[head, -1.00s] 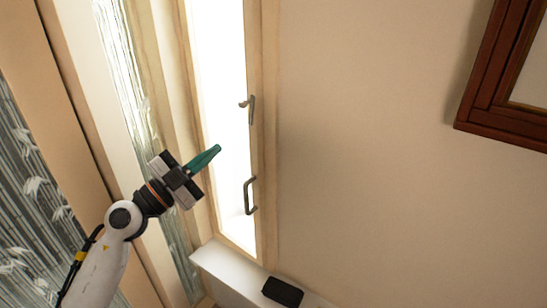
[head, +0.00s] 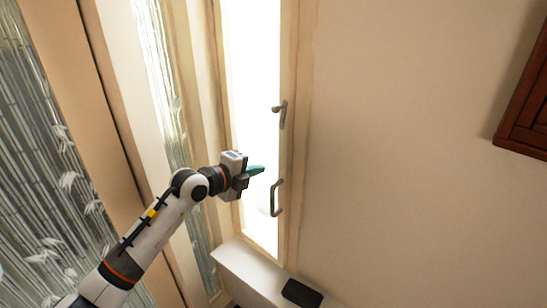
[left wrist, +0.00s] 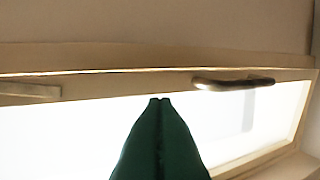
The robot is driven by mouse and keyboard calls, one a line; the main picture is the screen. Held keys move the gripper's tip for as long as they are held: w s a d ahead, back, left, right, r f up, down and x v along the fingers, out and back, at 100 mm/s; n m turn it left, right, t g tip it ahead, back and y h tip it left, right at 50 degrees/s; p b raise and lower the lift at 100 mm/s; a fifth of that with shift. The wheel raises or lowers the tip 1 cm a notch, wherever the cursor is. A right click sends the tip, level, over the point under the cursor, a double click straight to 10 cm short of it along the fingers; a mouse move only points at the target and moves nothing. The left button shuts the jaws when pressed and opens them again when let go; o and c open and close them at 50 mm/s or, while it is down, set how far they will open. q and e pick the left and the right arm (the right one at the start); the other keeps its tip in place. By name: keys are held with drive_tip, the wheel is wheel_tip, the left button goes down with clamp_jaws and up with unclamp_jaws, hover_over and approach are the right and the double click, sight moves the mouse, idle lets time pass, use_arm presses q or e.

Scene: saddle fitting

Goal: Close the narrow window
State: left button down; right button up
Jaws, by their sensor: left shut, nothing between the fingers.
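The narrow window (head: 255,90) is a tall bright pane in a pale wooden frame. A lever handle (head: 281,111) sits on its right frame side, with a bow-shaped pull handle (head: 275,198) below it. My left gripper (head: 257,170) has green fingers, is shut and empty, and appears in front of the pane, left of and a little above the pull handle. In the left wrist view the shut fingertips (left wrist: 160,101) point at the window's frame edge, between the pull handle (left wrist: 232,83) and the lever handle (left wrist: 30,91). I cannot tell whether they touch it. My right gripper is not in view.
A white ledge (head: 247,268) with a black object (head: 302,293) lies below the window. Bamboo-patterned panels (head: 45,150) stand at the left. A plain wall (head: 400,170) is at the right, with a dark red wooden frame (head: 527,115).

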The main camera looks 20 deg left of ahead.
sight(281, 157)
use_arm(q)
drive_tip(key=p+x, duration=0.1)
drive_tip(key=x, duration=0.2)
drive_tip(key=r+x, duration=0.1)
drive_tip(key=x, duration=0.2)
drive_tip(key=shift+w+d+r+p, duration=0.1)
drive_tip(key=shift+w+d+p, duration=0.1)
drive_tip(key=shift+w+p, duration=0.15)
drive_tip(key=shift+w+d+r, duration=0.1)
drive_tip(key=shift+w+d, duration=0.25)
drive_tip(key=shift+w, duration=0.25)
drive_tip(key=shift+w+d, duration=0.35)
drive_tip(key=shift+w, duration=0.2)
drive_tip(key=shift+r, duration=0.1)
